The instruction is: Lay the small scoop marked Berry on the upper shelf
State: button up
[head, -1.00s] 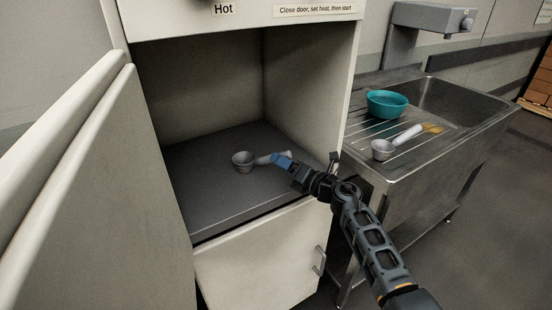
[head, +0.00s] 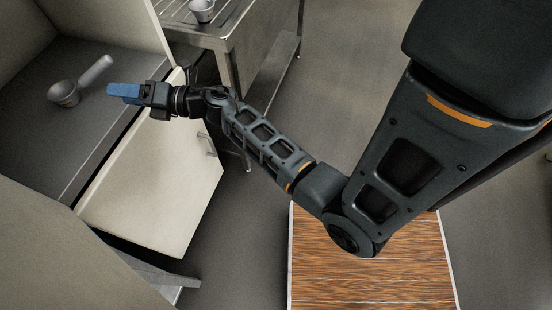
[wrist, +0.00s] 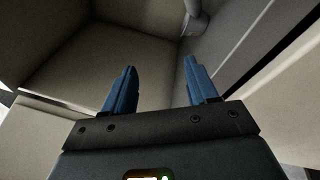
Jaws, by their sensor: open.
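A small grey scoop (head: 64,93) lies on the dark shelf (head: 40,150) of the open cabinet, its handle pointing up and to the right. No marking on it is readable. My gripper (head: 118,91), with blue fingers, is just right of the scoop, near the shelf's front edge, and apart from the handle. In the wrist view my gripper (wrist: 160,66) is open with nothing between its fingers. Part of a grey scoop (wrist: 196,22) shows at the top of that view, beyond the fingers.
A second scoop (head: 202,10), cut off by the frame edge, lies on the steel sink's drainboard (head: 240,18). A large pale panel (head: 60,260) fills the lower left.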

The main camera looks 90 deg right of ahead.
jog(key=s+a+r+m+h, duration=0.2)
jog(key=s+a+m, duration=1.1)
jog(key=a, duration=0.5)
jog(key=s+a+r+m+g+y, duration=0.1)
jog(key=s+m, duration=0.4)
jog(key=s, duration=0.5)
jog(key=s+a+r+m+g+y, duration=0.1)
jog(key=s+r+m+g, duration=0.2)
jog(key=s, duration=0.8)
jog(key=shift+s+a+r+m+y, duration=0.15)
jog(key=shift+a+r+m+y, duration=0.2)
jog(key=shift+r+m, duration=0.4)
jog(key=shift+f, duration=0.15)
